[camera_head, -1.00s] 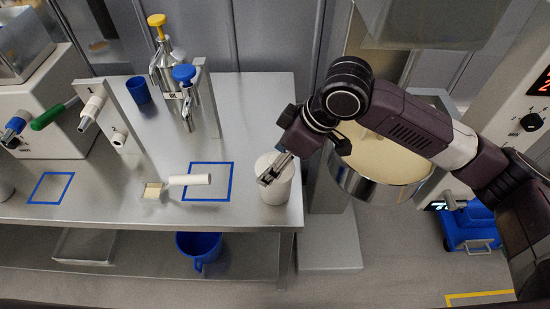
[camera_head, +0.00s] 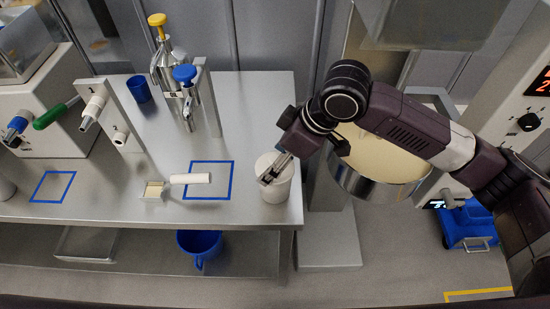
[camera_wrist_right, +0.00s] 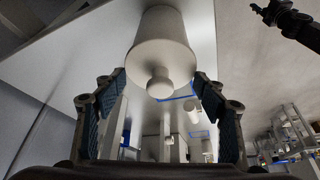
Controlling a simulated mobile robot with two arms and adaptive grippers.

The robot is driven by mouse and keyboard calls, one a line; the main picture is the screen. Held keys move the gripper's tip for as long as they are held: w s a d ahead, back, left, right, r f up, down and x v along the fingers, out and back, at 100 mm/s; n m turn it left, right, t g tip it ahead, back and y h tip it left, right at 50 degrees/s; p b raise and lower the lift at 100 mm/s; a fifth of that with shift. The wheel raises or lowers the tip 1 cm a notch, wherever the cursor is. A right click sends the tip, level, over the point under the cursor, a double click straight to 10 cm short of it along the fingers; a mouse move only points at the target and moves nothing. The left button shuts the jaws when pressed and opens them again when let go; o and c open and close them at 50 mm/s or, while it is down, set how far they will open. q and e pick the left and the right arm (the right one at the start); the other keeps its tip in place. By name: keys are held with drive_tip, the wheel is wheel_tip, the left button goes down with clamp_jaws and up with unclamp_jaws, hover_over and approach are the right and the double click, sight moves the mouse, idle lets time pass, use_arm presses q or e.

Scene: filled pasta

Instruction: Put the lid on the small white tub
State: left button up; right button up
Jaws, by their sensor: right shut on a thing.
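The small white tub (camera_head: 279,193) stands upright at the right front corner of the steel table. My right gripper (camera_head: 267,178) reaches down over its top. In the right wrist view, the round white lid (camera_wrist_right: 160,60) with a knob (camera_wrist_right: 160,87) is between the fingers of my right gripper (camera_wrist_right: 160,80), which are shut on its rim. The tub (camera_wrist_right: 160,20) is behind the lid, in line with it. The fingers hide part of the rim, so I cannot tell whether the lid is fully seated. A dark jointed part (camera_wrist_right: 285,22), possibly my left gripper, shows at upper right.
A dispenser (camera_head: 186,95) and a blue cup (camera_head: 138,89) stand behind. A large steel bowl (camera_head: 355,185) is right of the table.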

drive_tip(key=shift+p, duration=0.45)
idle(0.4)
drive_tip(key=o, duration=1.1)
drive_tip(key=shift+o, duration=0.7)
drive_tip(key=shift+o, duration=1.4)
drive_tip(key=shift+r+p, duration=3.55)
drive_tip(key=shift+p, duration=0.65)
